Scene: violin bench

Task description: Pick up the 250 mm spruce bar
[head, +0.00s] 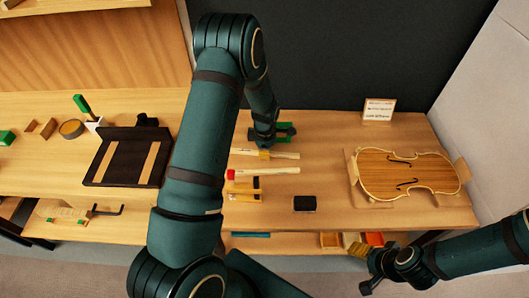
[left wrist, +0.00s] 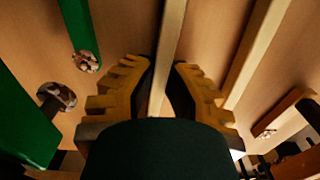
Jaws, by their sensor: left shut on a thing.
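A pale, slim wooden bar (head: 286,155), which I take for the spruce bar, lies across the middle of the bench in the head view. My left gripper (head: 264,154) is over it, and its yellow ridged fingers hide part of it. In the left wrist view the bar (left wrist: 170,35) runs between the fingers of the left gripper (left wrist: 160,88), which is shut on it. Whether the bar touches the bench is unclear. A second pale bar (head: 270,171) with a red end lies just in front. My right gripper (head: 374,276) is at the lower right, away from the bars; its jaws are unclear.
A violin body (head: 405,172) lies at the right, with a small sign (head: 379,110) behind it. A black block (head: 304,204) sits near the front edge. A dark tray (head: 130,142) with two pale strips is left of my arm. Yellow-and-dark pieces (head: 243,190) lie in front of the bars.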

